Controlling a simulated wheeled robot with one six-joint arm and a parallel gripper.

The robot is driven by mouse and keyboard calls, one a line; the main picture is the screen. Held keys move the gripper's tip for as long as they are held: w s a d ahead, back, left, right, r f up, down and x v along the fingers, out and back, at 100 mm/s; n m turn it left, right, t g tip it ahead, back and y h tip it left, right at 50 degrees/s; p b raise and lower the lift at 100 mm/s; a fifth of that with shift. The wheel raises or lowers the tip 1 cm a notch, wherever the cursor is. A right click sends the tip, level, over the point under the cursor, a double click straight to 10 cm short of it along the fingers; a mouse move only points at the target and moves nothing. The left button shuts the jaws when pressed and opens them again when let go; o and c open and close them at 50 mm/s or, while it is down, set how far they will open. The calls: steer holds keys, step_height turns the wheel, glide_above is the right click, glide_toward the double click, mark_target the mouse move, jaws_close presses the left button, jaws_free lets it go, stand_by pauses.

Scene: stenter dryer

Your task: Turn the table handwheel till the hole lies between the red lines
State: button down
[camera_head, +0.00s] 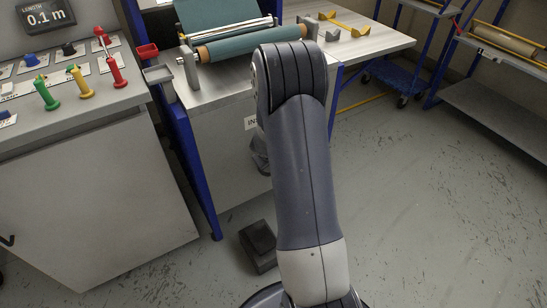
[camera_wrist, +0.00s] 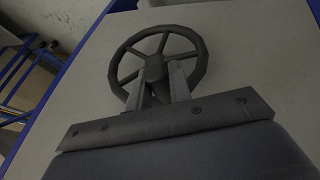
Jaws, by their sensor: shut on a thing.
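The handwheel (camera_wrist: 204,55) shows in the wrist view as a dark spoked ring in front of a pale grey panel. My gripper (camera_wrist: 155,78) reaches in from below. Its two fingers are at the wheel's centre and shut on its hub or a handle there; the exact part gripped is partly hidden by the fingers. The hole and the red lines cannot be made out in either view. In the head view my arm hides the gripper and the handwheel.
A console (camera_head: 85,125) with coloured levers and a display reading 0.1 m stands at left in the head view. A table (camera_head: 375,45) with a green fabric roll (camera_head: 250,42) is behind my arm. A black pedal-like box (camera_head: 258,246) is on the floor.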

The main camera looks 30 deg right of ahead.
steer(key=c, duration=1.3)
jaws_free()
steer(key=shift+d, duration=0.1)
steer(key=p+v, duration=0.2)
steer(key=v, duration=0.8)
steer(key=shift+s+r+p, duration=0.15)
steer(key=shift+r+p, duration=0.2)
steer(key=shift+p, duration=0.05)
steer(key=shift+f, duration=0.1)
steer(key=b+x, duration=0.3)
steer(key=x, duration=0.7)
steer(key=shift+f, duration=0.4)
steer(key=shift+r, duration=0.1)
